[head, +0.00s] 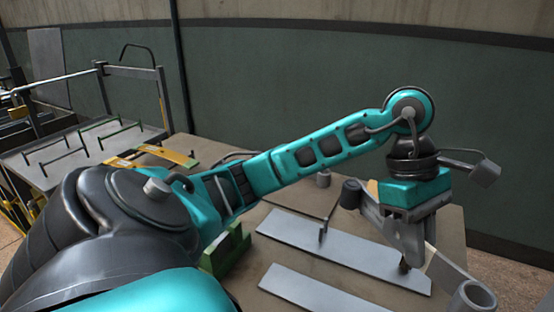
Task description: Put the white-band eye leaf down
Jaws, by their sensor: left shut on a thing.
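My left gripper (402,250) hangs at the right of the head view, above the brown table (228,152), with its arm reaching across from the left. It is shut on the white-band eye leaf (447,273), a grey strip with a pale band beside the gripper and a rolled eye at its near right end. The leaf is tilted, and the gripper hides its middle. Whether it touches anything beneath is not clear. My right gripper is not in view.
Two flat grey strips lie on the table: a longer one (290,231) behind and another (315,294) in front. A green block (222,258) stands at their left. A rack table with dark handles (40,160) is at the far left. A green wall (270,90) closes the back.

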